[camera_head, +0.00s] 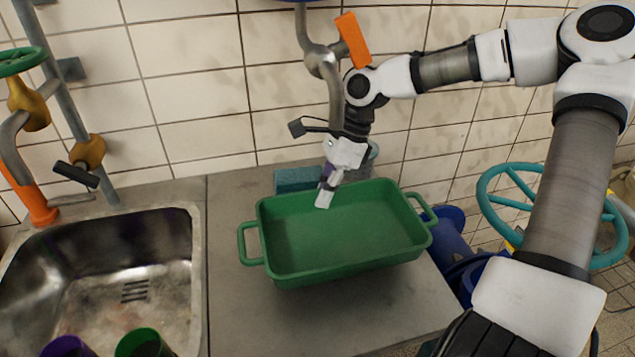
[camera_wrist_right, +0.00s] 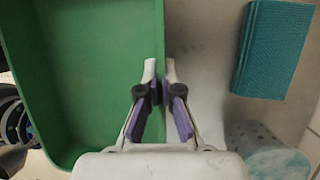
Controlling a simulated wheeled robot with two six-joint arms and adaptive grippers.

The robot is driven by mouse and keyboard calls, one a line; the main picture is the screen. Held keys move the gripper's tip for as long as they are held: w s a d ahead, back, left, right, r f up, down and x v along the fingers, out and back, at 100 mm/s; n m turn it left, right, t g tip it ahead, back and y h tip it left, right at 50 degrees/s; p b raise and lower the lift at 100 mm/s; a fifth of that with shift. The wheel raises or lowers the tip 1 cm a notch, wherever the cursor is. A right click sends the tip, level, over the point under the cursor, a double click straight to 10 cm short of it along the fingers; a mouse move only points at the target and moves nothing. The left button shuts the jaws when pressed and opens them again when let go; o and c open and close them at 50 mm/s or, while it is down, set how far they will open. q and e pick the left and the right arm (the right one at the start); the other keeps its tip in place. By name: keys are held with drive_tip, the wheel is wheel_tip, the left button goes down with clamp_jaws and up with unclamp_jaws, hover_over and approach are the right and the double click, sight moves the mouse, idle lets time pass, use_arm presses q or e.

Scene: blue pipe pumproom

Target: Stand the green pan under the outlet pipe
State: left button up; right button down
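The green pan (camera_head: 345,265) stands upright on the grey counter, a handle at each short end. It appears empty. The grey metal outlet pipe (camera_head: 335,95), with an orange lever (camera_head: 352,40), comes down behind the pan's back edge; its lower end is hidden by my right gripper. My right gripper (camera_head: 326,195) reaches down at the pan's back wall. In the right wrist view, its fingers (camera_wrist_right: 160,75) straddle the wall of the pan (camera_wrist_right: 100,60) closely, one inside and one outside, and look closed on it. My left gripper is out of view.
A steel sink (camera_head: 100,270) with purple and green cups at its front lies left. A teal block (camera_head: 295,180) and a grey perforated holder (camera_wrist_right: 268,150) stand behind the pan. A teal valve wheel (camera_head: 490,195) and blue pipes are right. Bare counter (camera_head: 330,315) lies in front.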

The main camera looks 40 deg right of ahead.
sight(318, 211)
drive_tip(key=shift+a+f, duration=0.15)
drive_tip(key=shift+a, duration=0.3)
drive_tip(key=shift+w+a+b, duration=0.1)
drive_tip(key=shift+a+b, duration=0.15)
drive_tip(key=shift+b, duration=0.2)
wheel_tip(318, 211, down, 2)
drive_tip(key=shift+a+f+b, duration=0.1)
drive_tip(key=shift+f+b, duration=0.1)
drive_tip(key=shift+b, duration=0.75)
drive_tip(key=shift+w+f, duration=0.1)
drive_tip(key=shift+f, duration=0.35)
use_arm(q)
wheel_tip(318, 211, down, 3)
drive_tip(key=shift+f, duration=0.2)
use_arm(e)
drive_tip(key=shift+f, duration=0.1)
drive_tip(key=c, duration=1.3)
unclamp_jaws()
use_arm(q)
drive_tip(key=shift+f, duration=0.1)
